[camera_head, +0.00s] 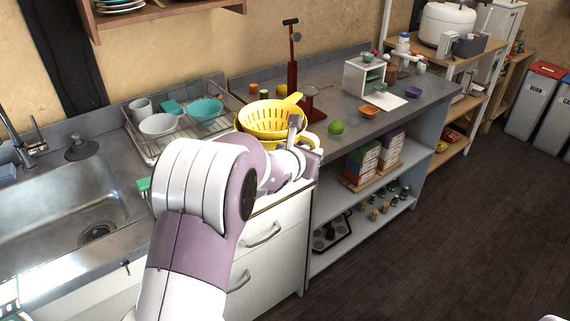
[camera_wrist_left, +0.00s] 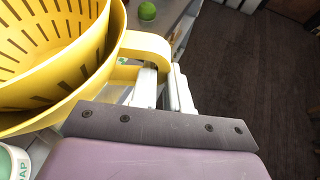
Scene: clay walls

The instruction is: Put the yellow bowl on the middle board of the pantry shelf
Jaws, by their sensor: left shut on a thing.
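A yellow slotted colander (camera_head: 268,118) sits at the counter edge beside the dish rack, with a yellow bowl-shaped rim (camera_head: 243,139) showing under it. In the left wrist view yellow slotted walls (camera_wrist_left: 80,80) appear nested, with a loop handle (camera_wrist_left: 145,45) on the right. My left gripper (camera_head: 300,130) is at their right side, its fingers (camera_wrist_left: 162,85) shut on the yellow handle. Whether the yellow pieces touch the counter is hidden. A wooden rack (camera_head: 455,62) with several boards, likely the pantry shelf, stands at the far right. My right gripper is not in view.
The dish rack (camera_head: 160,150) holds bowls and a mug. The grey counter (camera_head: 345,105) carries a red-stemmed stand (camera_head: 292,75), a green ball (camera_head: 336,128), small bowls and a white box (camera_head: 364,78). The sink (camera_head: 65,205) is at left. The dark floor (camera_head: 460,220) is clear at right.

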